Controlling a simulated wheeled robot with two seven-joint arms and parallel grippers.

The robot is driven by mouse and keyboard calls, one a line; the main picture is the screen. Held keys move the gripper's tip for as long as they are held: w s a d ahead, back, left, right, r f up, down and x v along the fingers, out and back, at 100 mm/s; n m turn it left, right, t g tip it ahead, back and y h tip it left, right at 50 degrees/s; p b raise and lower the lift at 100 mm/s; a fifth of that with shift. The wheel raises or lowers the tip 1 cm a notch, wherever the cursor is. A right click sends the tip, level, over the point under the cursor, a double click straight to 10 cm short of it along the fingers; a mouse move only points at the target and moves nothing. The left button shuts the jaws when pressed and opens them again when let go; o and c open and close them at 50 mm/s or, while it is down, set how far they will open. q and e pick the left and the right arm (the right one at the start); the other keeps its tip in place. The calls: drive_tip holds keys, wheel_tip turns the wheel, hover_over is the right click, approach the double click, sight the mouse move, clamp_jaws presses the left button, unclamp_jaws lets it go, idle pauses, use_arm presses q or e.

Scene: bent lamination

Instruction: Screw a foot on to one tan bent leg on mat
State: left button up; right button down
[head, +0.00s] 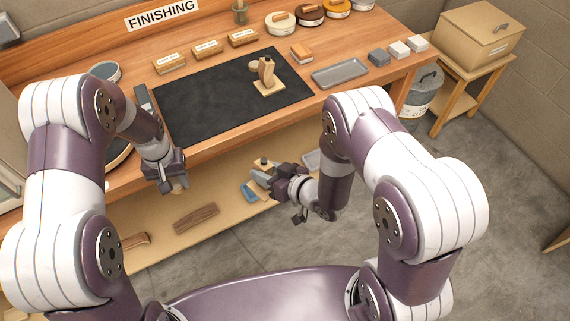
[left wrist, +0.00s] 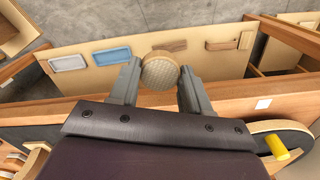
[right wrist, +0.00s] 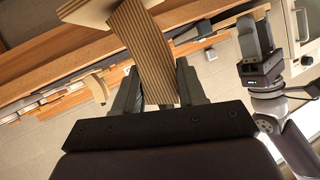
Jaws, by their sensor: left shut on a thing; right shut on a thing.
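My left gripper (head: 174,184) is shut on a round tan foot (left wrist: 158,73), in front of the bench's front edge. The foot's flat, textured face shows in the left wrist view. My right gripper (head: 260,179) is shut on a striped, bent wooden leg (right wrist: 146,55). A pale plate (right wrist: 85,12) is at the leg's far end, partly cut off by the picture edge. The two grippers are apart in the head view. Another tan bent leg (head: 267,70) stands on its pale plate on the black mat (head: 200,105). A small round piece (head: 254,66) shows beside its top.
The bench holds wooden blocks (head: 207,48), a grey tray (head: 340,73), sanding blocks (head: 398,49) and round tins (head: 281,20). A lower shelf holds a blue tray (left wrist: 112,56) and brown wooden pieces (head: 196,218). A cardboard box (head: 482,35) and bin (head: 422,90) stand right.

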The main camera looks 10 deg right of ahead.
sight(262, 161)
idle(0.3)
use_arm(q)
drive_tip(key=d+r+m, duration=0.2)
drive_tip(key=d+r, duration=0.1)
drive_tip(key=d, duration=0.4)
drive_tip(key=d+r+m, duration=0.2)
drive_tip(key=d+r, duration=0.2)
drive_tip(key=d, duration=0.4)
drive_tip(key=w+d+r+m, duration=0.1)
drive_tip(key=d+r+m, duration=0.2)
drive_tip(key=d, duration=0.4)
drive_tip(key=shift+w+d+r, duration=0.1)
drive_tip(key=shift+d+r, duration=0.1)
drive_tip(key=shift+r, duration=0.2)
drive_tip(key=shift+s+d+r+m, duration=0.25)
drive_tip(key=shift+s+r+m, duration=0.05)
drive_tip(key=shift+r, duration=0.3)
drive_tip(key=shift+s+d+r+m, duration=0.2)
drive_tip(key=shift+s+r+m, duration=0.1)
drive_tip(key=shift+r, duration=0.3)
drive_tip(key=shift+s+a+m, duration=0.3)
drive_tip(key=shift+a, duration=0.05)
drive_tip(key=shift+f, duration=0.1)
drive_tip(key=shift+f, duration=2)
